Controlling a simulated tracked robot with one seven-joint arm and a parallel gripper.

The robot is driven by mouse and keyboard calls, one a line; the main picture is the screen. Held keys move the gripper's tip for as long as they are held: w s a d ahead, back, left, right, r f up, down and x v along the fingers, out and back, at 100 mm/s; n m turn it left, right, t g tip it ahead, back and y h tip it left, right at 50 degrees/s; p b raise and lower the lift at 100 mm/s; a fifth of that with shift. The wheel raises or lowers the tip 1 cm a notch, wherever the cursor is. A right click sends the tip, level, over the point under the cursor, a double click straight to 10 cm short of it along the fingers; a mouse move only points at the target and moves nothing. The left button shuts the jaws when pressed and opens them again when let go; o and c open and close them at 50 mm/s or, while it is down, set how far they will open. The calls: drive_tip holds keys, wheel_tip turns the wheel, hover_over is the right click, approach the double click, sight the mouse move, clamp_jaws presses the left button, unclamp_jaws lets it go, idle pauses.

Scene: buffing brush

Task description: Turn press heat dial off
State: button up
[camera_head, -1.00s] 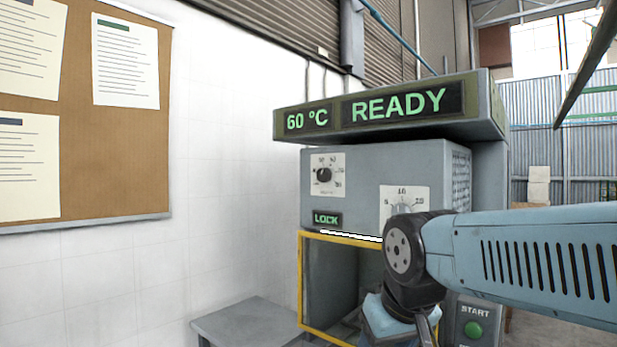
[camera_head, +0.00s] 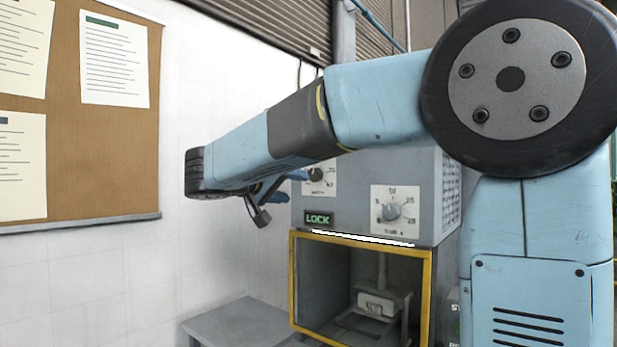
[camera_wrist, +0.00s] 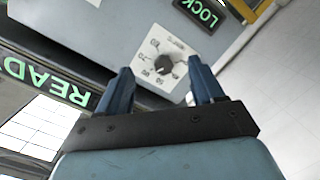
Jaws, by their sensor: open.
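The press heat dial is a black knob on a white scale plate on the press's grey front. It shows in the wrist view (camera_wrist: 166,65) and, partly hidden by my arm, in the head view (camera_head: 316,174). My gripper (camera_wrist: 160,67) is open, its two blue fingers on either side of the dial as seen from the wrist. I cannot tell how far the tips are from the knob. In the head view my gripper (camera_head: 298,176) reaches the dial from the left. The setting the knob points to is too small to read.
A second, grey dial (camera_head: 392,211) sits to the right. A lit LOCK sign (camera_head: 319,219) is below the heat dial. The yellow-framed press chamber (camera_head: 292,290) is underneath. The READY sign (camera_wrist: 45,82) is lit. A noticeboard (camera_head: 110,150) hangs on the left wall.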

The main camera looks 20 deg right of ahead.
sight(312, 175)
drive_tip(key=w+a+r+t+h, duration=0.1)
drive_tip(key=w+a+r, duration=0.1)
drive_tip(key=a, duration=0.1)
drive_tip(key=shift+m, duration=0.3)
drive_tip(key=x, duration=1.3)
drive_tip(key=shift+w+d+r, duration=0.1)
drive_tip(key=shift+w+r, duration=0.15)
drive_tip(key=shift+r, duration=0.1)
drive_tip(key=c, duration=1.1)
